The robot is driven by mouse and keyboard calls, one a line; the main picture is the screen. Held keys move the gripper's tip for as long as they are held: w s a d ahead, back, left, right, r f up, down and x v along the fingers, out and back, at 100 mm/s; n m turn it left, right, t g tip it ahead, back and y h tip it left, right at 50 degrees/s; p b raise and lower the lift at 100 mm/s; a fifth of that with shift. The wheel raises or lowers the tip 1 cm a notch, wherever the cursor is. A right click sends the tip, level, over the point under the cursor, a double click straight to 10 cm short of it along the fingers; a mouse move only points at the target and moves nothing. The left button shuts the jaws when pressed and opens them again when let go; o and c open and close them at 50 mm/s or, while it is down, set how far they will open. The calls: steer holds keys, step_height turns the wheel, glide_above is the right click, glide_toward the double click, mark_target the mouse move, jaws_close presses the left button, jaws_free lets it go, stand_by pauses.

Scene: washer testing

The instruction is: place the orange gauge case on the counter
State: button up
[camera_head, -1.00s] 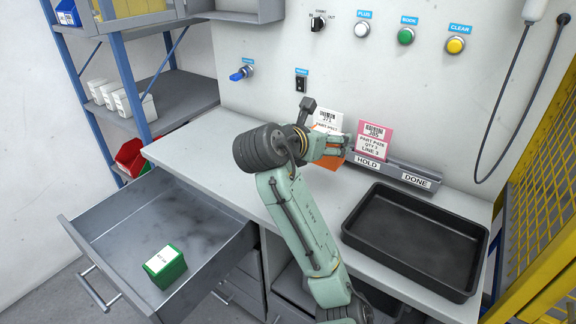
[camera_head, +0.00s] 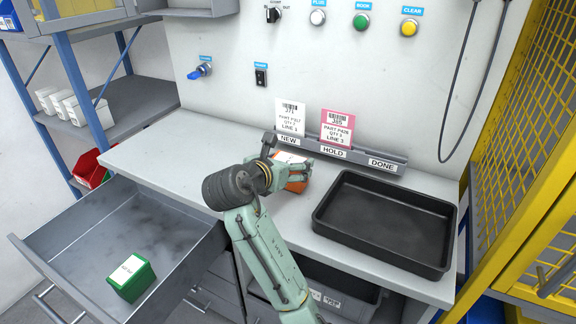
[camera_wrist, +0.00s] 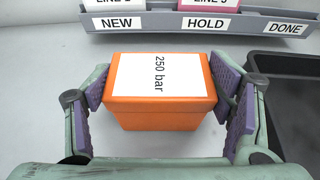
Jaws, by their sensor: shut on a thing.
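The orange gauge case (camera_head: 297,185) is between the fingers of my gripper (camera_head: 290,174), low over the counter (camera_head: 178,150), left of the black tray. In the wrist view the case (camera_wrist: 160,118) has a white label reading "250 bar" on its lid and sits upright. The purple pads of my gripper (camera_wrist: 163,105) press on its left and right sides. I cannot tell whether its underside touches the counter (camera_wrist: 40,80). In the head view my gripper and arm hide part of it.
The black tray (camera_head: 385,262) stands on the counter to the right. A card rack (camera_head: 362,155) marked NEW, HOLD and DONE is behind the case. An open drawer (camera_head: 75,233) holds a green case (camera_head: 131,278). A yellow mesh fence (camera_head: 520,130) borders the right.

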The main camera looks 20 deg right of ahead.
steer(key=shift+f, duration=0.15)
steer(key=o, duration=1.4)
steer(key=shift+c, duration=0.2)
steer(key=shift+r, duration=0.3)
steer(key=p+v, duration=0.2)
steer(key=v, duration=1)
steer(key=shift+p, duration=0.4)
